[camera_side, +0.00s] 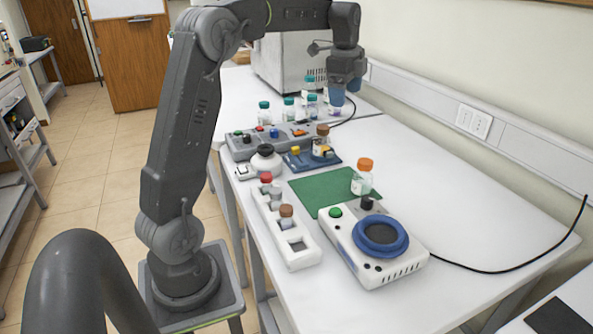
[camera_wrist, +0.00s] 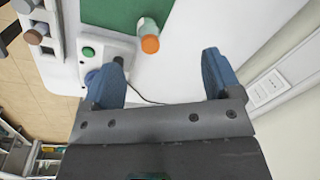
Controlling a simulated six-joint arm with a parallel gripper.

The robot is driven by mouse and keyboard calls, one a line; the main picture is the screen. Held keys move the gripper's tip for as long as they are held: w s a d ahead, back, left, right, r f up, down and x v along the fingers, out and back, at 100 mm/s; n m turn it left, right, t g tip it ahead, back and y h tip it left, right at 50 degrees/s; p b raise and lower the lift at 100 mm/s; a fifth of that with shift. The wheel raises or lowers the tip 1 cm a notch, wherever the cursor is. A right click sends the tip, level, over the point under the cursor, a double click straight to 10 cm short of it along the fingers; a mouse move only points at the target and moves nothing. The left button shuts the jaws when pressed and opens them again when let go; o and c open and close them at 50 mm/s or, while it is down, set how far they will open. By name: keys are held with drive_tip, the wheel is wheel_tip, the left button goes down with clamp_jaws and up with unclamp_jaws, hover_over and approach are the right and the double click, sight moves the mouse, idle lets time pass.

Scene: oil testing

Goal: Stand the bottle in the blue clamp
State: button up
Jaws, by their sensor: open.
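A clear bottle (camera_side: 361,184) with an orange cap and pale label stands upright at the right end of the green mat, just behind a white device. In the wrist view the bottle (camera_wrist: 148,33) shows ahead of the fingers. A dark blue fixture (camera_side: 298,163) stands beyond the mat, with a brown-capped bottle (camera_side: 320,143) at it; I cannot tell whether this is the clamp. The white device carries a blue ring (camera_side: 380,233). My gripper (camera_side: 346,90) is raised over the far part of the table, away from the orange-capped bottle. Its blue fingers (camera_wrist: 163,68) are open and empty.
The green mat (camera_side: 318,190) is mostly bare. The white device (camera_side: 350,252) also shows in the wrist view (camera_wrist: 112,48). A white rack (camera_side: 297,256) holds several capped items. Several teal-capped bottles (camera_side: 288,108) stand near my gripper. The table's right side is clear except for a cable.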

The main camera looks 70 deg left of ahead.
drive_tip(key=s+d+r+n+t, duration=0.1)
drive_tip(key=s+d+r+n, duration=0.15)
drive_tip(key=s+d, duration=0.45)
drive_tip(key=s+d+f+n+t, duration=0.1)
drive_tip(key=s+d+f+n, duration=0.2)
drive_tip(key=s+d, duration=0.5)
drive_tip(key=s+d+f+n+t, duration=0.2)
drive_tip(key=s+d+f+n, duration=0.2)
drive_tip(key=s+d, duration=0.5)
drive_tip(key=shift+f+n+h, duration=0.3)
drive_tip(key=shift+n+h, duration=0.1)
drive_tip(key=shift+n, duration=0.55)
